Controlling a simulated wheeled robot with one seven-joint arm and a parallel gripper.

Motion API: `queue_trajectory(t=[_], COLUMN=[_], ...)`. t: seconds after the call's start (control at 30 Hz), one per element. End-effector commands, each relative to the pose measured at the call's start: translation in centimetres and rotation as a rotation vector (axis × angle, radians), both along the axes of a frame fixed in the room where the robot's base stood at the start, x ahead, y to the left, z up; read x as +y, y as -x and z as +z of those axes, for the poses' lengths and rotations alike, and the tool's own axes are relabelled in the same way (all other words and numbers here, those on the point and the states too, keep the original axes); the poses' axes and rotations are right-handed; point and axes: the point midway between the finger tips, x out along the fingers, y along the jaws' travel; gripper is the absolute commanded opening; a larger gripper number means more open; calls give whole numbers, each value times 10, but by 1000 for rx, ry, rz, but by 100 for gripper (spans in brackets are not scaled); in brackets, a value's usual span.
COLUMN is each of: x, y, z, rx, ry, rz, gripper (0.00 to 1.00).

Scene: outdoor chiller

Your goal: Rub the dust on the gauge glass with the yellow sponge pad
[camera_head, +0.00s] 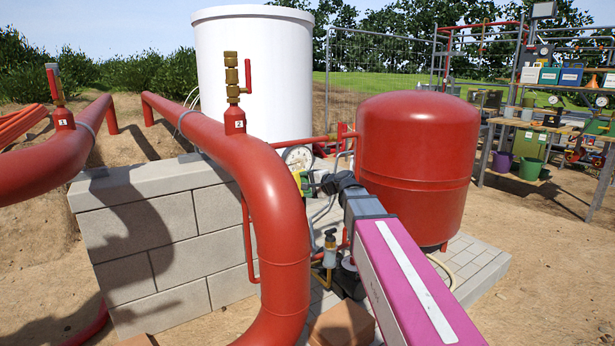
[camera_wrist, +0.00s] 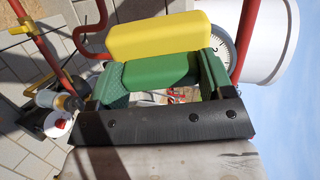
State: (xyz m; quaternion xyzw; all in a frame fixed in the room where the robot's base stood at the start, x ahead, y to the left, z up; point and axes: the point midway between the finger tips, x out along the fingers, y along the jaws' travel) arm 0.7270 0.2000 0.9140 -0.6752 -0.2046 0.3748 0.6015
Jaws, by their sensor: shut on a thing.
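The gauge (camera_head: 298,157) has a round white dial with dark marks and sits beside the big red pipe's bend, in front of the white tank. In the wrist view, part of its dial (camera_wrist: 222,46) shows past the right end of the sponge pad. My gripper (camera_head: 308,183) is shut on the sponge pad (camera_wrist: 152,37), a yellow block on a green backing (camera_wrist: 160,70). The pad is just below the gauge in the head view. I cannot tell if it touches the glass. Dust on the glass is too small to make out.
The thick red pipe (camera_head: 265,180) with a brass valve (camera_head: 232,78) bends down left of my gripper. A red vessel (camera_head: 418,150) stands close on the right. A grey block wall (camera_head: 170,240) is at left. Thin pipes run below my gripper.

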Motion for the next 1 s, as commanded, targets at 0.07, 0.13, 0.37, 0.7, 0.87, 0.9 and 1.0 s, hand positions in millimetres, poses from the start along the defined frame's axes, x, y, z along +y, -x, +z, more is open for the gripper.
queue_trajectory(t=[0.07, 0.13, 0.37, 0.7, 0.87, 0.9, 1.0], x=[3, 4, 2, 6, 13, 16, 21], y=[-12, -22, -39, -49, -60, -63, -71], z=[7, 12, 20, 21, 21, 21, 21], rx=[-54, -103, -188, -201, -202, -202, -202], ry=[-61, -105, -165, -172, -171, -171, -172], rz=[-77, -139, -244, -258, -257, -257, -256], gripper=[55, 55, 55, 55, 55, 55, 55])
